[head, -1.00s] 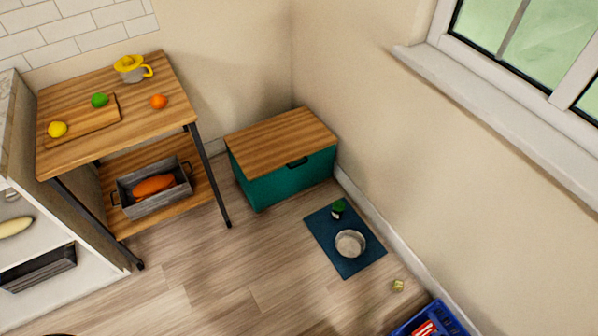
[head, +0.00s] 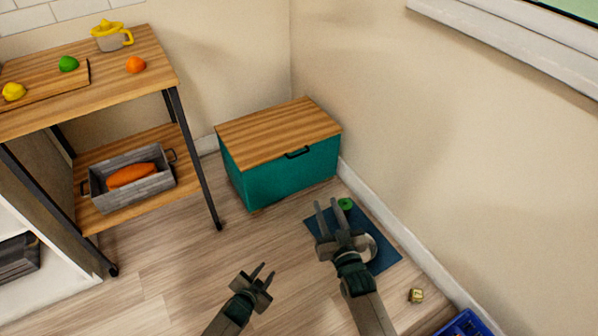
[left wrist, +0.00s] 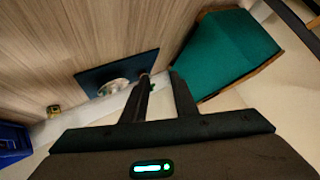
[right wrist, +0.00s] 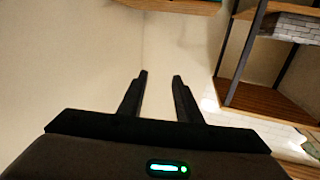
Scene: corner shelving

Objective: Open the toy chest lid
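The toy chest (head: 285,180) is a teal box with a striped wooden lid (head: 275,133) and a dark handle (head: 297,153) at the lid's front edge. It stands in the corner with the lid closed. In the left wrist view the teal chest (left wrist: 225,50) shows at upper right; in the right wrist view a strip of it (right wrist: 180,5) shows at the top edge. My left gripper (head: 267,270) is open and empty, in front of the chest. My right gripper (head: 326,212) is open and empty, nearer the chest, appearing over the blue mat.
A wooden cart (head: 140,80) with fruit and a grey tray (head: 130,178) stands left of the chest. A blue mat (head: 385,250) with a metal bowl (head: 369,247) lies in front of it. A small yellowish cube (head: 416,296) and a blue crate (head: 465,325) are at lower right.

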